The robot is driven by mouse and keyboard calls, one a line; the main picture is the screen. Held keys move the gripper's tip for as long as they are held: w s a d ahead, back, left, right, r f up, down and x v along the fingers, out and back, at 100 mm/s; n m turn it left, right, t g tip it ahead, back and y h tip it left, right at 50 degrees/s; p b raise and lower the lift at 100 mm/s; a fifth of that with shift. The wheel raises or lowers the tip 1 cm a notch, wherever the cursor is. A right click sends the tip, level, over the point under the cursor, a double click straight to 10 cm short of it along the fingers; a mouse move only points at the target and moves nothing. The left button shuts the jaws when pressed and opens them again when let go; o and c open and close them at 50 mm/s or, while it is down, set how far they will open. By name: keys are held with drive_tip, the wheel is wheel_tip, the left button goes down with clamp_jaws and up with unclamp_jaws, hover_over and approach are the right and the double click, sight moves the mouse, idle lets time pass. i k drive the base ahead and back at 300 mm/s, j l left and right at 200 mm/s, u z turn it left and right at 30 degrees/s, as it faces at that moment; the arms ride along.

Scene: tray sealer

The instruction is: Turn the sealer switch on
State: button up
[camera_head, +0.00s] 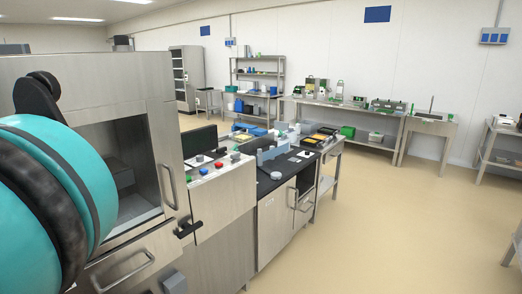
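A large steel machine (150,95) stands at the left with a dark open chamber and curved handles. Beside it, a steel console (228,190) carries several small coloured buttons on its top, including a red one (219,165) and a green one (188,178). A black T-shaped handle or switch (188,228) sticks out low at the console's left front edge. I cannot tell for sure which of these is the sealer switch, nor its setting. My teal and black arm fills the left edge, close to the camera. My gripper is not in this view.
Right of the console is a counter with a black top (268,184) and lower doors. Beyond it, a table holds trays and boxes. Steel tables (425,126) and a shelf rack (258,85) line the back wall. The beige floor (390,215) at the right is mostly clear.

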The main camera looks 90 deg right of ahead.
sight(222, 150)
drive_tip(key=z, duration=2.85)
